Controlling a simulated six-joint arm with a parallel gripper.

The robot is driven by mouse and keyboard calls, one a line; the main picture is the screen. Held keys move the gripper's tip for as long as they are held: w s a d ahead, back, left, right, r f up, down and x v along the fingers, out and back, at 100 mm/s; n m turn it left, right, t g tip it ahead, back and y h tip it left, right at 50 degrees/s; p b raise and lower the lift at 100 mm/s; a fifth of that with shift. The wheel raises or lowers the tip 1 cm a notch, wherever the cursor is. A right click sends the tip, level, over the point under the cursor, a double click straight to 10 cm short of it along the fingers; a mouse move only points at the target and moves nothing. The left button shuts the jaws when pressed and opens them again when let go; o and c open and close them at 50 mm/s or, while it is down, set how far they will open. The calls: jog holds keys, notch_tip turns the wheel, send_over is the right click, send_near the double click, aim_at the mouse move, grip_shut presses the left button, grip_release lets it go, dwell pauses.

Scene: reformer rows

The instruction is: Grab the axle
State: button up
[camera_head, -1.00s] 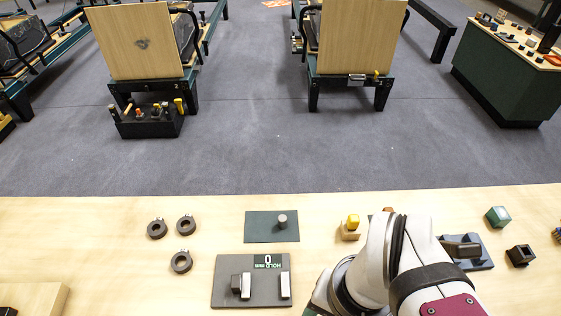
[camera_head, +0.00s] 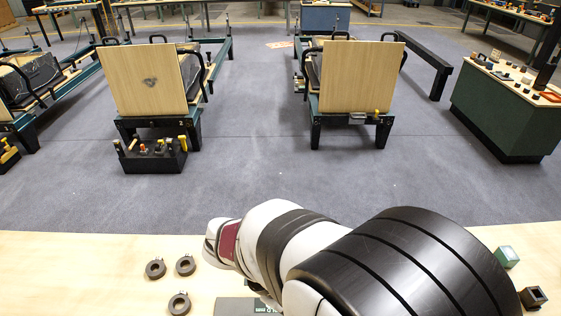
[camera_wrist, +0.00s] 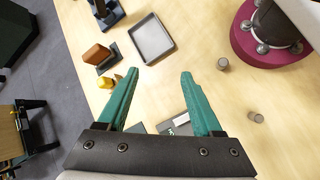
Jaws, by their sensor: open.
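My gripper (camera_wrist: 158,98) is open, with two teal fingers wide apart and bare table between their tips in the wrist view. In the head view my arm hides it. I cannot pick out the axle with certainty now. A dark plate with a white-lettered label (camera_wrist: 180,122) shows between the fingers, partly hidden by the gripper body. Its edge also shows in the head view (camera_head: 232,307). Two short grey cylinders, one (camera_wrist: 223,64) right of the fingertips and one (camera_wrist: 257,117) lower right, stand on the table.
A grey tray (camera_wrist: 152,40), brown block (camera_wrist: 96,54) and yellow piece (camera_wrist: 105,80) lie near the fingers. Several dark rings, one here (camera_head: 155,269), lie at left. A green block (camera_head: 507,256) and dark hollow block (camera_head: 533,297) are at right.

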jog(key=w+a+f+n+t, duration=0.3)
jog(key=a+n, duration=0.2)
jog(key=w+a+f+n+t+h, duration=0.1)
jog(key=w+a+f+n+t, duration=0.2)
jog(key=a+f+n+t, duration=0.1)
jog(key=w+a+f+n+t, duration=0.3)
jog(key=a+n, duration=0.3)
jog(key=n, duration=0.2)
jog(key=shift+w+a+f+h, duration=0.25)
jog(key=shift+f+h, duration=0.15)
jog(key=shift+f, duration=0.2)
jog(key=x, duration=1.5)
jog(key=shift+w+a+r, duration=0.15)
jog(key=shift+w+a, duration=0.05)
jog(key=shift+w, duration=0.1)
grip_shut()
